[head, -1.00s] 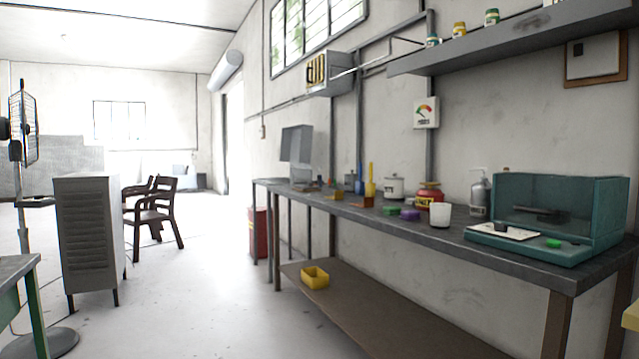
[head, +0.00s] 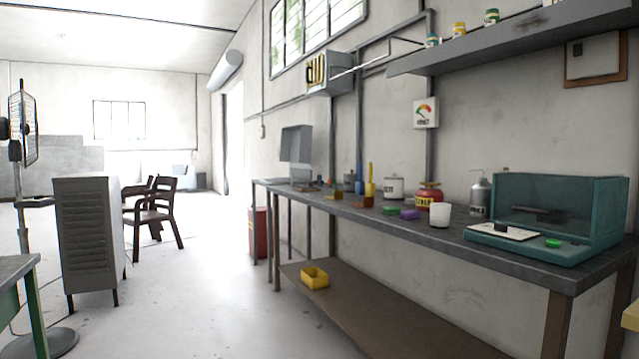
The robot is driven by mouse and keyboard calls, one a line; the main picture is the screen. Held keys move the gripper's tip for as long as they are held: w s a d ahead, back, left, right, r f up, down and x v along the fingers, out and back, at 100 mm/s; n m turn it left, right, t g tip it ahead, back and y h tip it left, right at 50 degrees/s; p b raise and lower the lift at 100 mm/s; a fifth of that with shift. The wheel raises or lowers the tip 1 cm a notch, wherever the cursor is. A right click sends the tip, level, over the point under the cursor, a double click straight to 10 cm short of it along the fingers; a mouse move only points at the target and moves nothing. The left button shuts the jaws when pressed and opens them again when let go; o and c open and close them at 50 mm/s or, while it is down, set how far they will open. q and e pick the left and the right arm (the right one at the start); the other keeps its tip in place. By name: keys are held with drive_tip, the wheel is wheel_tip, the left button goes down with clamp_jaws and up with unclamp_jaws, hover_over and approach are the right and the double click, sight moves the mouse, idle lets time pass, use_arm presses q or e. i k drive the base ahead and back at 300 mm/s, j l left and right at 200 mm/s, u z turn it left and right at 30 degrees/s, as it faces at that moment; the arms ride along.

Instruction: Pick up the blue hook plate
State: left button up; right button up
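I cannot make out a blue hook plate for certain. A slim upright blue item (head: 359,182) stands on the long grey workbench (head: 452,232) beside a yellow bottle-like item (head: 370,182); it is too small to tell what it is. Several small items lie at the bench's far end, too small to tell apart. Neither of my grippers is in the head view.
A teal clear-sided box (head: 560,215) stands at the bench's near right end. A white cup (head: 440,214) and a red jar (head: 428,195) stand left of it. A yellow bin (head: 314,278) sits on the lower shelf. A cabinet (head: 88,240) and fan (head: 26,130) stand left; the middle floor is clear.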

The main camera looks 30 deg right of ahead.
sight(319, 176)
drive_tip(key=i+j+z, duration=0.1)
drive_tip(key=i+z, duration=0.15)
drive_tip(key=i, duration=5.1)
